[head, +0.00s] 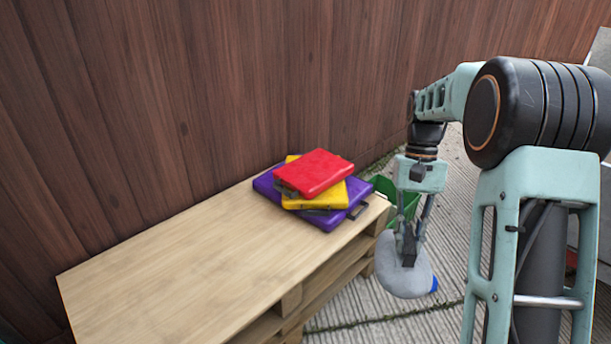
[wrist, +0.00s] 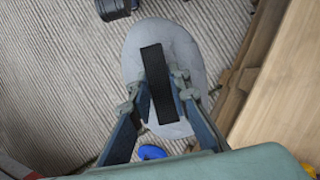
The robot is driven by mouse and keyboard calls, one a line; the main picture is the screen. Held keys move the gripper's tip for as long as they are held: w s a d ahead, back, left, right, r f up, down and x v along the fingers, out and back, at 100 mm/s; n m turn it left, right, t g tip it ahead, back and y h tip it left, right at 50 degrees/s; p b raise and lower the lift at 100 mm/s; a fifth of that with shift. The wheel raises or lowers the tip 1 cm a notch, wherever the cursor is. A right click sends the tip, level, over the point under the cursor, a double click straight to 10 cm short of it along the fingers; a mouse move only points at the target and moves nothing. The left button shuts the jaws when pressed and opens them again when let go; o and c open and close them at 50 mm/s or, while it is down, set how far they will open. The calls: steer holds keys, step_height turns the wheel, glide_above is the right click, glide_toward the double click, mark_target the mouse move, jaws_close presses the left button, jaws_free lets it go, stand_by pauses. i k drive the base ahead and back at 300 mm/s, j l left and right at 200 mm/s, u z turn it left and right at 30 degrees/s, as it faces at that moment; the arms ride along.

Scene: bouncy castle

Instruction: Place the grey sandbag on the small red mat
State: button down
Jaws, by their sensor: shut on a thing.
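The grey sandbag (head: 404,280) hangs from my gripper (head: 408,250), to the right of the pallet table's front corner and over the paved ground. In the wrist view the sandbag (wrist: 178,45) is a rounded grey bag with a black strap (wrist: 158,85) on top. My gripper's fingers (wrist: 165,98) are shut on it around the strap. The small red mat (head: 314,172) lies on top of a stack, above a yellow mat (head: 330,198) and a larger purple mat (head: 345,217). The bag is apart from the stack, to its right and nearer the camera.
The wooden pallet table (head: 170,270) carries the stack at its far right end; the rest of its top is bare. Its edge (wrist: 285,110) shows right of the bag in the wrist view. A green container (head: 385,187) stands behind its corner. A brown plank fence (head: 230,90) runs behind.

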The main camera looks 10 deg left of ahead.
mark_target(311, 169)
steer(key=i+u, duration=0.15)
steer(key=u, duration=0.65)
steer(key=i+l+u, duration=0.15)
steer(key=u, duration=0.15)
steer(key=i+l+u, duration=0.1)
steer(key=l+u, duration=0.15)
steer(key=i+l+u, duration=0.15)
steer(key=l+u, duration=0.15)
steer(key=l, duration=0.2)
steer(key=i+l, duration=0.15)
steer(key=l, duration=0.2)
steer(key=i+l, duration=0.15)
steer(key=l, duration=0.2)
steer(key=i+l+u, duration=0.1)
steer(key=l, duration=0.2)
steer(key=i+l, duration=0.15)
steer(key=l, duration=0.2)
